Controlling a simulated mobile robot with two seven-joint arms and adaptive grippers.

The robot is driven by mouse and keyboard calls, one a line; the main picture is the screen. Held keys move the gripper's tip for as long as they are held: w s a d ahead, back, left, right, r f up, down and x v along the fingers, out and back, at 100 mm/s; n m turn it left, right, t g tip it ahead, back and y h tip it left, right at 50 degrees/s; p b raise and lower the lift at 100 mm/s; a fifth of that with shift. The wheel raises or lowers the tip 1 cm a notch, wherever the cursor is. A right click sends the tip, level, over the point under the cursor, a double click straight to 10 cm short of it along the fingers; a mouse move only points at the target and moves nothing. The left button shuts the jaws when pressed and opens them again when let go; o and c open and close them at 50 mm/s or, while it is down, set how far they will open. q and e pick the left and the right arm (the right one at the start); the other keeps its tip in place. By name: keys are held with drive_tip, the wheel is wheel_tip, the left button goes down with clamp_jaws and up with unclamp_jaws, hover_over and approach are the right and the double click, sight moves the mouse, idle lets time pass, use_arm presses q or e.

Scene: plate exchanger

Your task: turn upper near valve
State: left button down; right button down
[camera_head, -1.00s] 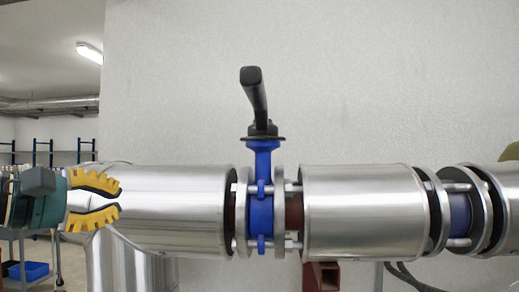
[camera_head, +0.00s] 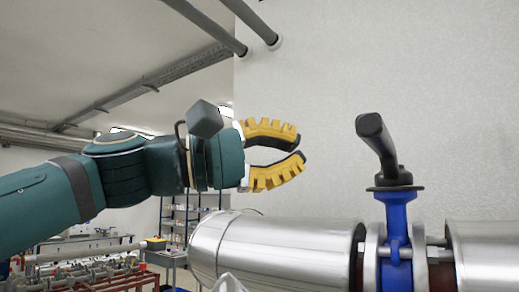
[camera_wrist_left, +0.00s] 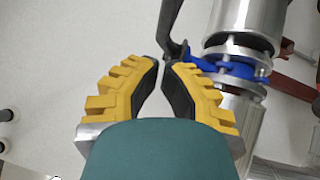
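The valve has a black lever handle (camera_head: 376,142) on top of a blue body (camera_head: 397,240), set between flanges in a silver pipe at the right of the head view. The lever stands above the pipe and slants up to the left. My left gripper (camera_head: 301,149) has yellow ridged fingers with dark pads. It is open and empty, left of the lever at about its height in the picture, and apart from it. In the left wrist view the gripper (camera_wrist_left: 161,68) points toward the handle (camera_wrist_left: 169,28), with the blue valve body (camera_wrist_left: 230,68) to the right. My right gripper is out of view.
The silver pipe (camera_head: 275,248) runs below my left gripper. A pale wall (camera_head: 330,70) stands behind the valve. Shelves and a bench with red-framed equipment (camera_head: 85,270) are at the far left. The space between gripper and lever looks clear.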

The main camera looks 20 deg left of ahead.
use_arm(q)
drive_tip(key=d+r+p, duration=0.1)
drive_tip(key=d, duration=0.5)
drive_tip(key=shift+w+d, duration=0.2)
drive_tip(key=shift+d, duration=0.1)
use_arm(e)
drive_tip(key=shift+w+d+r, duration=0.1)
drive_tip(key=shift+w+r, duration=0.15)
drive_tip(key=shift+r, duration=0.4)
use_arm(q)
drive_tip(key=shift+s+r, duration=0.1)
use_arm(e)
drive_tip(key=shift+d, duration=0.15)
